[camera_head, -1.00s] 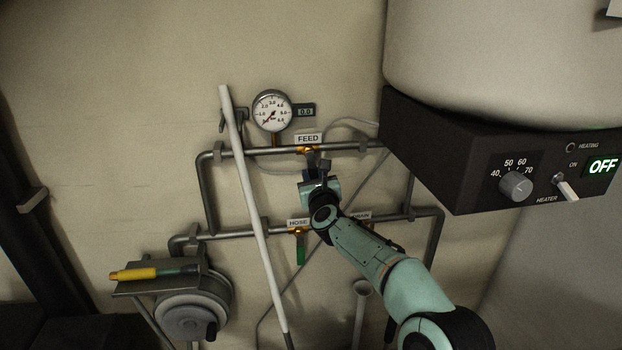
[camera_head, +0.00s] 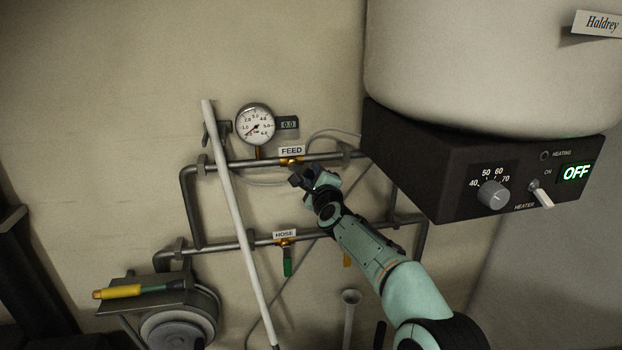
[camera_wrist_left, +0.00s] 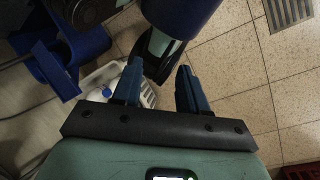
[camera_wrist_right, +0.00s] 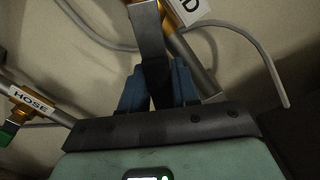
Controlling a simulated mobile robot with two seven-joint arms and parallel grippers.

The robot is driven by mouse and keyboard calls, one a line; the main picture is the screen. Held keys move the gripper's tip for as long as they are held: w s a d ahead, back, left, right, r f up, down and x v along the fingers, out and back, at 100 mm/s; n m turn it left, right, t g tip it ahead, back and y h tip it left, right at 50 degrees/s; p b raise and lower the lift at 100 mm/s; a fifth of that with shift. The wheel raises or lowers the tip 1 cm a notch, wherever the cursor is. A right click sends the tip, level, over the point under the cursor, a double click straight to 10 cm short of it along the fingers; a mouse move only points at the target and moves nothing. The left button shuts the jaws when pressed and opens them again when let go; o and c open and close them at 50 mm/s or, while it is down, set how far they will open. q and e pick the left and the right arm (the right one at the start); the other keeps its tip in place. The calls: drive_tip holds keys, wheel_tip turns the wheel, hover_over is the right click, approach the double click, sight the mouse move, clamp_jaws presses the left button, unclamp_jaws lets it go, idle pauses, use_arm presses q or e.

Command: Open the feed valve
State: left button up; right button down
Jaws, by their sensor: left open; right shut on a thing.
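The feed valve (camera_head: 290,161) is a brass fitting on the upper pipe, under the FEED label (camera_head: 291,151). My right gripper (camera_head: 303,178) is just below it and covers most of its handle. In the right wrist view my right gripper (camera_wrist_right: 156,90) is shut on the grey valve handle (camera_wrist_right: 150,38), which runs up from between the fingers. The brass body and the label's edge show at the top there. My left gripper (camera_wrist_left: 158,85) is open and empty over the tiled floor, out of the head view.
A pressure gauge (camera_head: 255,125) with a 0.0 display (camera_head: 288,124) is above left. A white pole (camera_head: 232,190) leans across both pipes. The HOSE valve's green handle (camera_head: 287,262) hangs below. The heater box (camera_head: 440,165), reading OFF, juts out at right.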

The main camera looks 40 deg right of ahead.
sight(314, 159)
drive_tip(key=r+n+p, duration=0.1)
drive_tip(key=n, duration=0.1)
drive_tip(key=r+n, duration=0.1)
drive_tip(key=n, duration=0.1)
drive_tip(key=shift+s+d+r+p, duration=0.1)
drive_tip(key=shift+s+d+p, duration=0.05)
drive_tip(key=shift+d+p, duration=0.2)
drive_tip(key=shift+r+n+p, duration=0.3)
drive_tip(key=shift+n+p, duration=0.15)
drive_tip(key=shift+n, duration=0.35)
drive_tip(key=c, duration=0.9)
unclamp_jaws()
drive_tip(key=shift+r, duration=0.1)
drive_tip(key=shift+s+a, duration=0.25)
drive_tip(key=shift+s, duration=0.15)
drive_tip(key=b+v, duration=0.2)
drive_tip(key=v, duration=1)
drive_tip(key=shift+s+a, duration=0.15)
drive_tip(key=shift+s, duration=0.1)
drive_tip(key=shift+w, duration=0.1)
